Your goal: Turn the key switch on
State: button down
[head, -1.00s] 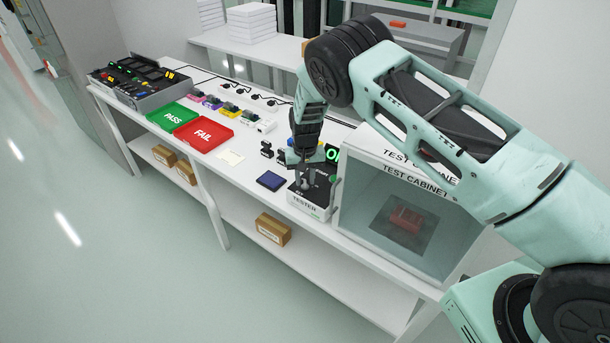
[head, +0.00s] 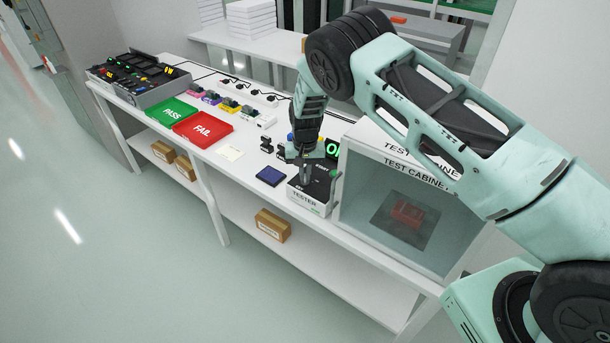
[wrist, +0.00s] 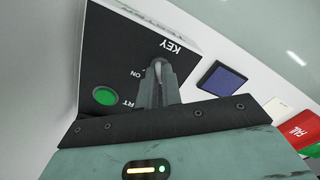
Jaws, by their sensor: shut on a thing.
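The tester (head: 308,203), a box with a black top and pale front, stands on the bench left of the test cabinet. In the wrist view its black panel (wrist: 118,62) carries the labels KEY and ON and a round green button (wrist: 105,96). The key switch (wrist: 157,66) sits by the KEY label, mostly hidden between my fingers. My gripper (wrist: 156,84) points down at the panel and is shut on the key switch. In the head view my gripper (head: 304,178) is over the tester's top. I cannot tell the key's exact angle.
The test cabinet (head: 432,180) stands close on the right. A dark blue pad (head: 271,176) lies to the left, with the red FAIL tray (head: 203,130) and green PASS tray (head: 172,111) farther left.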

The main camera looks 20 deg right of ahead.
jog(key=m+b, duration=0.3)
jog(key=m, duration=0.1)
jog(key=shift+f+b, duration=0.2)
jog(key=shift+b, duration=0.2)
jog(key=m+b, duration=0.2)
jog(key=m, duration=0.3)
jog(key=shift+r+m+b, duration=0.1)
jog(key=shift+m+b, duration=0.2)
jog(key=shift+b, duration=0.05)
jog(key=m, duration=0.3)
jog(key=shift+m+b, duration=0.3)
jog(key=shift+b, duration=0.1)
jog(key=shift+r+m, duration=0.1)
jog(key=shift+m, duration=1.4)
jog(key=c, duration=1.6)
grip_release()
jog(key=shift+o, duration=0.2)
jog(key=shift+r, duration=0.1)
